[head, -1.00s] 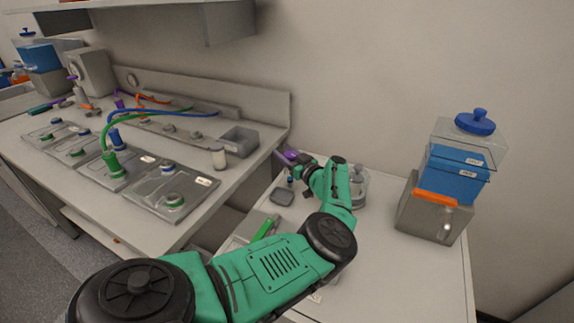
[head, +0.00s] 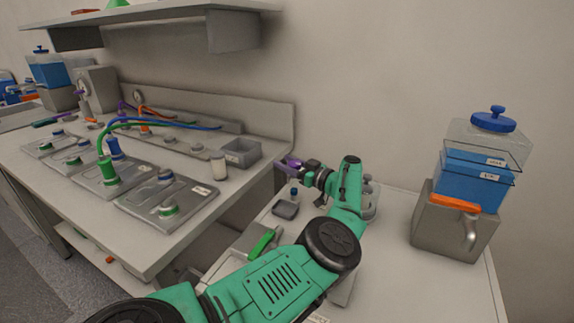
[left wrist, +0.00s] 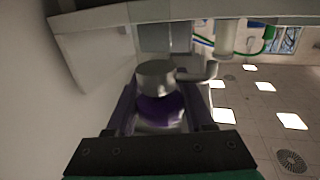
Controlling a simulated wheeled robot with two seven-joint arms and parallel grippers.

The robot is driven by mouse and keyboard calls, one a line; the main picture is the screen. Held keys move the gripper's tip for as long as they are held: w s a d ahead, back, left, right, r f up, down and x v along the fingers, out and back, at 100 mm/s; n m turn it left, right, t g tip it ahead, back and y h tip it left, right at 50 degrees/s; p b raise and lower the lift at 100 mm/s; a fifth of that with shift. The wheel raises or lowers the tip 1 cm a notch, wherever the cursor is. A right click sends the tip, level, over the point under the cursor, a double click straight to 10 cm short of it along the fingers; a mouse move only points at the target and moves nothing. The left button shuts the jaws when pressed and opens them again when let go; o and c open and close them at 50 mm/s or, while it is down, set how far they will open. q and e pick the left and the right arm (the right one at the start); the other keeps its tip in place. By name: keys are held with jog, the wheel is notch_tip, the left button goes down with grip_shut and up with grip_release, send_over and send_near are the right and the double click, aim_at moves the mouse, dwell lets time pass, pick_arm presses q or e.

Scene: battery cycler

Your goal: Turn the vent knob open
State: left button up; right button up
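My left gripper (head: 289,163) is above the small counter, close to the right end of the long bench, with purple showing at its tip. In the left wrist view, which is upside down, a round purple piece (left wrist: 158,110), which may be the vent knob, sits between the two dark fingers (left wrist: 160,108). A grey cylinder (left wrist: 155,74) with a bent grey side pipe (left wrist: 205,74) is just beyond it. The fingers are on both sides of the purple piece; I cannot tell whether they grip it. My right gripper is not in view.
A small blue-capped bottle (head: 294,190) is below my gripper. A blue-filled tank (head: 474,181) on a grey base with an orange handle (head: 456,203) stands at right.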

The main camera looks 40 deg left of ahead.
pick_arm(q)
jog(key=o, duration=0.3)
jog(key=d, duration=0.7)
jog(key=d+b, duration=0.1)
jog(key=d, duration=0.2)
jog(key=shift+w+d+f, duration=0.1)
jog(key=shift+w+d, duration=0.1)
jog(key=shift+w, duration=0.15)
jog(key=p, duration=0.1)
send_near(300, 169)
jog(key=shift+s+a, duration=0.1)
jog(key=shift+a, duration=0.25)
jog(key=shift+r, duration=0.2)
